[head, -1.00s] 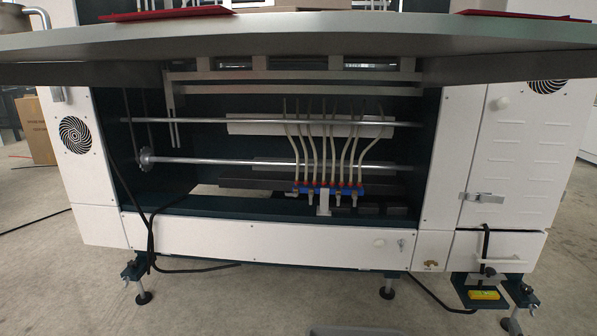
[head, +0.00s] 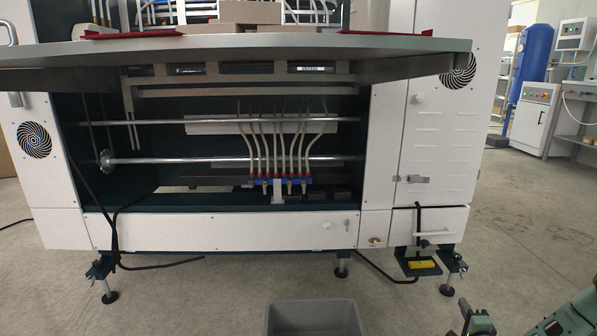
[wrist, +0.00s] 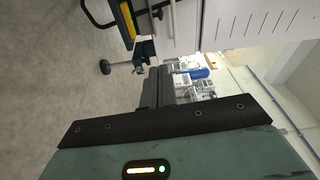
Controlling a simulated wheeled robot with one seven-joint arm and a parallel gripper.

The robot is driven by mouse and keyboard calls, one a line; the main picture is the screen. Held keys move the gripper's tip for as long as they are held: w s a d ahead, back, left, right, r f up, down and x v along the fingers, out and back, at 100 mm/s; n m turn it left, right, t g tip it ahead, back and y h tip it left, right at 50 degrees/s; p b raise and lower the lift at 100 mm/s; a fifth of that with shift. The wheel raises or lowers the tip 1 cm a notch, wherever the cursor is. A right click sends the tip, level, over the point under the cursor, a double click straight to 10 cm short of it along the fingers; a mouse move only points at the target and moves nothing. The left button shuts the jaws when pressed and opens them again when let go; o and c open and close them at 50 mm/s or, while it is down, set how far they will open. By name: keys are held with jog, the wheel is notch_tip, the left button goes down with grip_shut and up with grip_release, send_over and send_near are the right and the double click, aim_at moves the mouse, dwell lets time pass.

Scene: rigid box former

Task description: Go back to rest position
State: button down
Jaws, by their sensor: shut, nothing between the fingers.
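My gripper (wrist: 158,88) points away from the camera in the wrist view, its dark fingers together with nothing visible between them. In the head view my gripper (head: 467,308) shows only in part at the lower right edge, over the floor and in front of the box former. The white box former (head: 220,231) fills most of the head view. My gripper appears to touch nothing.
A grey bin (head: 315,318) stands on the floor at the bottom centre. The machine's grey tabletop (head: 250,46) juts out, with red pieces (head: 385,32) on it. A yellow-topped foot pedal (head: 421,264) and cables lie near the machine's feet. Floor to the right is open.

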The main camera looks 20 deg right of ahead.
jog(key=w+a+r+n+g+y, duration=0.4)
jog(key=w+a+r+n+y, duration=0.4)
jog(key=n, duration=0.3)
jog(key=a+r+n+g, duration=0.4)
jog(key=a+r+n, duration=0.25)
jog(key=a, duration=0.35)
jog(key=s+a+r+n+g+p, duration=0.45)
jog(key=s+a+r+n, duration=0.25)
jog(key=s+a+r, duration=0.85)
jog(key=s+a+r+n+g+p, duration=0.5)
jog(key=s+a+r, duration=0.7)
jog(key=a, duration=0.7)
notch_tip(320, 180, up, 35)
jog(key=t+p, duration=0.1)
jog(key=p, duration=3.6)
jog(key=shift+s+d+r+n+y, duration=0.2)
jog(key=shift+s+d+n+y, duration=0.1)
jog(key=shift+n+y, duration=0.15)
